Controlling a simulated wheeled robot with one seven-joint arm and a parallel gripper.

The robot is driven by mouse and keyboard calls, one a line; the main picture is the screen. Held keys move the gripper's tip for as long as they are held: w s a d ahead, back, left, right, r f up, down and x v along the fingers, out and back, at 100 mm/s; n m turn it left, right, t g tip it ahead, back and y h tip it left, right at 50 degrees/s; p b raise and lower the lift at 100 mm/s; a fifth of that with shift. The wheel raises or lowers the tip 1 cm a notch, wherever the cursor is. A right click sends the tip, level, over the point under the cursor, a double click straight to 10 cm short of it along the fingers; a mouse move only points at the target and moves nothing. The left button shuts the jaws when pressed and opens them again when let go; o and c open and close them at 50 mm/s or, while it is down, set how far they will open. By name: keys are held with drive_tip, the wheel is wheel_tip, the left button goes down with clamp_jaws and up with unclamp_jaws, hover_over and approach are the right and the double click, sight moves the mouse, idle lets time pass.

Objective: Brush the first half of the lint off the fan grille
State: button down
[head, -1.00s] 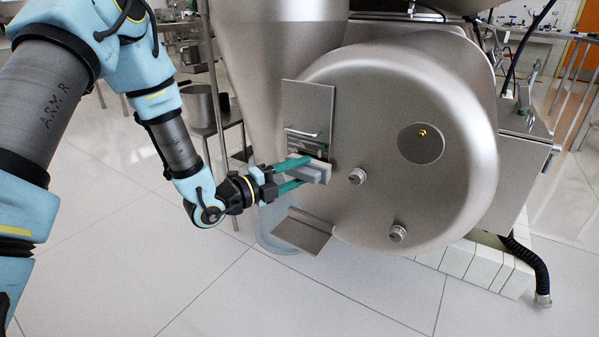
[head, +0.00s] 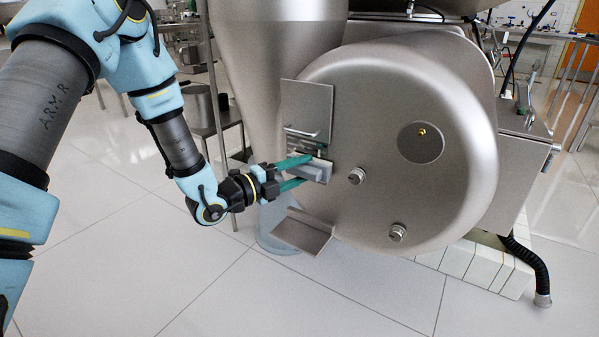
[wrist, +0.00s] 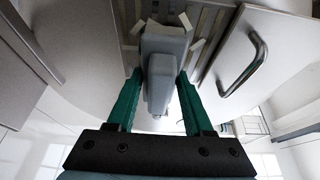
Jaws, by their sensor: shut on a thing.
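My gripper (head: 308,169) has green fingers and is shut on a grey block-like brush (wrist: 160,45). The brush's far end is at the fan grille (wrist: 207,22), a slatted panel in the opening of the large steel drum. I cannot tell whether it touches the slats. Several pale strips of lint lie on the grille around the brush, among them one at its upper right (wrist: 186,20) and one lower on its right (wrist: 197,44). In the head view the brush and gripper hide most of the grille.
A flat plate with a handle (head: 306,108) stands above the opening; its handle shows close on the right in the wrist view (wrist: 246,66). A tilted metal flap (head: 302,232) sticks out below. Two knobs (head: 357,176) (head: 398,233) project from the drum. The floor in front is clear.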

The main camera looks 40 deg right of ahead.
drive_tip(key=shift+d, duration=0.2)
drive_tip(key=shift+w, duration=0.15)
drive_tip(key=w, duration=0.1)
drive_tip(key=w+a+b, duration=0.1)
drive_tip(key=w, duration=0.1)
drive_tip(key=shift+w, duration=0.3)
drive_tip(key=s+b, duration=0.1)
drive_tip(key=s+d, duration=0.1)
drive_tip(key=s, duration=0.1)
drive_tip(key=shift+s+f+b, duration=0.1)
drive_tip(key=shift+s+b, duration=0.05)
drive_tip(key=shift+b, duration=0.25)
drive_tip(key=shift+s+d, duration=0.1)
drive_tip(key=shift+s, duration=0.15)
